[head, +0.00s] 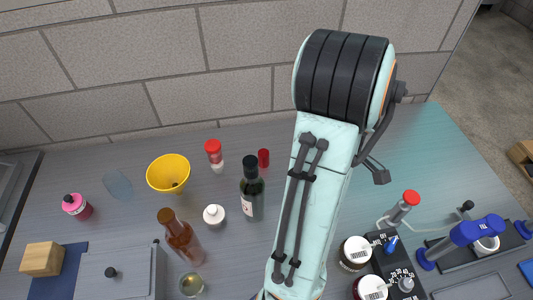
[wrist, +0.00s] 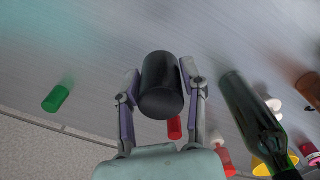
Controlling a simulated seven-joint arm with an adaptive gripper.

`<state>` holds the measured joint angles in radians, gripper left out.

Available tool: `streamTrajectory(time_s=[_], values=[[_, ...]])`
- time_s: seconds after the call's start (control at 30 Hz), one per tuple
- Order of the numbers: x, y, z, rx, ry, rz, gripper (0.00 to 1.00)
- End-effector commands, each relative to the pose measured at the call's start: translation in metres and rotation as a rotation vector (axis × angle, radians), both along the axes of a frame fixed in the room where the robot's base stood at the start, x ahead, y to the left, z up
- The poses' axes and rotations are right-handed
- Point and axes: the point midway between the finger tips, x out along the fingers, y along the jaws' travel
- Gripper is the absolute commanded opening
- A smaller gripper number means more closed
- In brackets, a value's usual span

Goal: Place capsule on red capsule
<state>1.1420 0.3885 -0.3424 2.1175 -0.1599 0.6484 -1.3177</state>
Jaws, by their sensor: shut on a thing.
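In the wrist view my gripper (wrist: 160,78) is shut on a black capsule (wrist: 161,92), with one finger on each side of it. The red capsule (head: 263,158) stands on the table near the wall in the head view, left of my arm.
A dark green bottle (head: 252,190) stands close to the red capsule. A red-topped shaker (head: 214,154), a yellow funnel (head: 168,173), a white-capped item (head: 213,215) and a brown bottle (head: 181,240) are further left. A green capsule (wrist: 56,98) stands on the other side, with bare table between.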

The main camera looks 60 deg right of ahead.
Motion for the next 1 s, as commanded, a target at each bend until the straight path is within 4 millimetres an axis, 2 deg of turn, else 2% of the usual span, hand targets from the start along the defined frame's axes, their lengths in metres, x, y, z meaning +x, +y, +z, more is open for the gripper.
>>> streamTrajectory(time_s=[0.1, 0.17, 0.2, 0.4, 0.5, 0.63, 0.83, 1.0], values=[[0.039, -0.029, 0.015, -0.005, -0.003, 0.016, 0.33], [0.067, -0.041, 0.023, -0.003, -0.005, 0.031, 0.33], [0.087, -0.046, 0.027, -0.002, -0.005, 0.041, 0.33], [0.182, -0.052, 0.041, 0.003, -0.003, 0.124, 0.33], [0.212, -0.048, 0.041, 0.003, -0.001, 0.168, 0.33], [0.227, -0.039, 0.03, 0.003, 0.001, 0.202, 0.33], [0.228, -0.036, -0.011, 0.004, 0.002, 0.21, 0.33], [0.228, -0.037, -0.032, 0.001, 0.001, 0.21, 0.33]])
